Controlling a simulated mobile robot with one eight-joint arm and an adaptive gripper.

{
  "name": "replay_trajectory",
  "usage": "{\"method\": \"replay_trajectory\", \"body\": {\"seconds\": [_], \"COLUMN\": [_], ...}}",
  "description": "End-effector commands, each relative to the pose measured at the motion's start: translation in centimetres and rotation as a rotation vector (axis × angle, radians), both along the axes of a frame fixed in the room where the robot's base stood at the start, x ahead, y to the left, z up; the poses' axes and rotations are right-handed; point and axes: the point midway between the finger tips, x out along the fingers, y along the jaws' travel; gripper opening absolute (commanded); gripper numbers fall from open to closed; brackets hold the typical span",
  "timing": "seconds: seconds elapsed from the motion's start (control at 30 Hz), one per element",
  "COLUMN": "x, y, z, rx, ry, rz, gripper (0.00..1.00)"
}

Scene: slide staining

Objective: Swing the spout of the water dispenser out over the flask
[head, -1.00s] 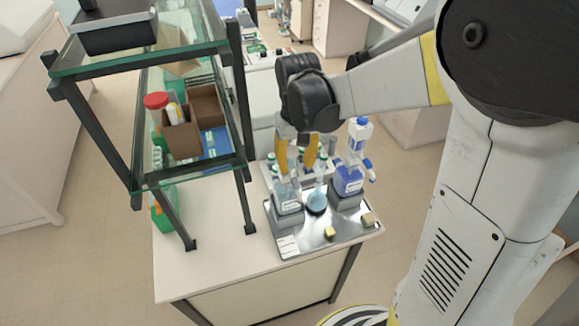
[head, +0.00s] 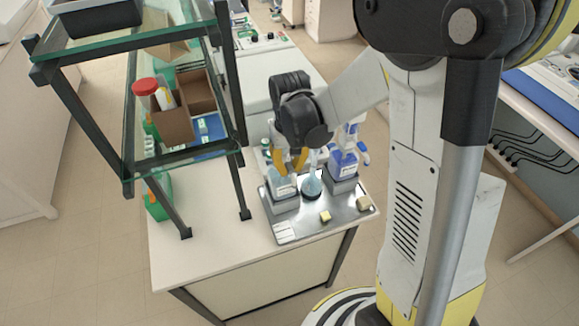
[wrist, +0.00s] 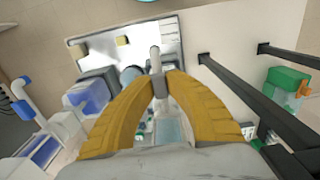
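The water dispenser (head: 282,187), a bottle with pale blue liquid, stands on the left of the steel tray (head: 290,231). Its light grey spout (wrist: 155,60) points toward the tray's front edge in the wrist view. The flask (head: 311,187), round with pale blue contents, stands just right of the dispenser; in the wrist view the flask (wrist: 130,74) is left of the spout, which is not over it. My gripper (head: 290,167) is over the dispenser's top. In the wrist view its yellow fingertips (wrist: 161,84) are closed in on the spout's sides. The dispenser's top is partly hidden by the fingers.
A second dispenser with darker blue liquid (head: 342,163) stands right of the flask. Small yellowish blocks (head: 325,216) lie at the tray's front. A glass shelf rack with dark posts (head: 238,185) stands close on the left. The table front (head: 215,262) is bare.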

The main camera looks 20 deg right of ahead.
Motion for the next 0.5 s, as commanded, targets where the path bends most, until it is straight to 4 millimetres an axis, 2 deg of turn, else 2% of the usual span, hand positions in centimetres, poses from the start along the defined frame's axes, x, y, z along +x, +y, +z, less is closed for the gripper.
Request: {"method": "replay_trajectory", "body": {"seconds": [0.5], "x": [0.01], "y": [-0.47], "z": [-0.14], "rx": [0.000], "ry": [0.000], "rz": [0.056], "gripper": [0.00]}}
